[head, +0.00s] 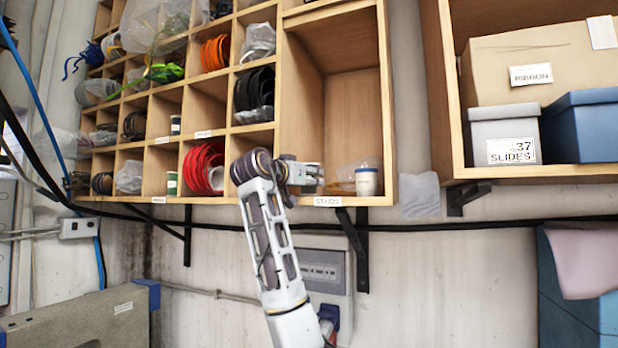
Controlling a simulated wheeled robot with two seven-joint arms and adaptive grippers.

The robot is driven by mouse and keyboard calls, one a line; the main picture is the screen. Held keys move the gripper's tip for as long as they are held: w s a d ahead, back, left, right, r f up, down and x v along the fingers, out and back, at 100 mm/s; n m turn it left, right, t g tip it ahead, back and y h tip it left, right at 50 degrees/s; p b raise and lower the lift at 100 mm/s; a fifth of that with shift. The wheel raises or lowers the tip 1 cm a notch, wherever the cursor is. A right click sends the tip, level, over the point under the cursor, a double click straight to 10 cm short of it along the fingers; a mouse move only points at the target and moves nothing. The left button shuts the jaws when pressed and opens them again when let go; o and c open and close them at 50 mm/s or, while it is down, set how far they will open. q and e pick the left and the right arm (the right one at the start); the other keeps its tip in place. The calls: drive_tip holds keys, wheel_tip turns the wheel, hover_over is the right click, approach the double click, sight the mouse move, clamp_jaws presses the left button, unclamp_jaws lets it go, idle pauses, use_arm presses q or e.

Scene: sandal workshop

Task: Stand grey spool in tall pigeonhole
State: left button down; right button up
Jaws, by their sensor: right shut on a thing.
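The tall pigeonhole (350,110) is the large open compartment at the right end of the wooden shelf unit. My right gripper (306,180) is at its lower left, just above the front edge, with its arm reaching up from below. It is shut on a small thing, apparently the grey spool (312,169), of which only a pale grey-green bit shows. The wrist and fingers hide the rest, so I cannot tell its tilt or whether it touches the compartment floor. A white tub with a blue band (367,182) stands at the compartment's lower right. My left gripper is not in view.
Small compartments to the left hold several coils, bags and spools, including a red coil (203,168) and a black coil (254,92). A label (327,201) marks the front edge. Another shelf with boxes (531,60) hangs at right. The tall compartment's upper part is empty.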

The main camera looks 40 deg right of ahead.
drive_tip(key=shift+f, duration=0.2)
drive_tip(key=o, duration=0.8)
drive_tip(key=shift+r, duration=0.2)
drive_tip(key=shift+a, duration=0.2)
drive_tip(key=shift+b+v, duration=2.1)
drive_tip(key=shift+v, duration=3.8)
